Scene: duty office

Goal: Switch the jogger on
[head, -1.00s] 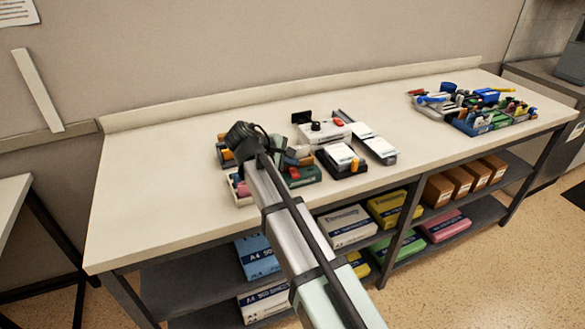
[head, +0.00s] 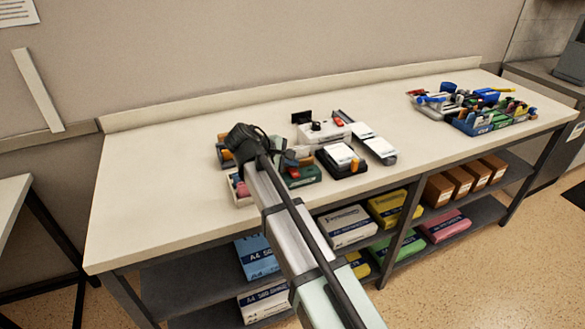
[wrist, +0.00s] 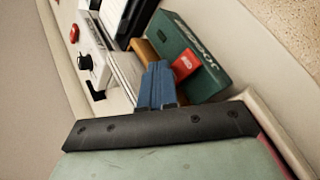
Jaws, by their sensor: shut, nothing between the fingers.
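The jogger is a dark green box (wrist: 188,50) with lettering on its side and a red rocker switch (wrist: 186,66) near my fingers in the wrist view. In the head view the green jogger (head: 303,177) stands at the table's front edge, partly behind my arm. My gripper (wrist: 158,68) is shut and empty, its blue fingers together. The fingertips are just left of the red switch in the wrist view; I cannot tell whether they touch it. I cannot tell which way the switch is set.
A white device (head: 322,132) with a black knob and red button stands behind the jogger. A black-and-white unit (head: 341,160) stands to its right. A cluttered organiser (head: 480,122) is at the far right. The left tabletop is clear.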

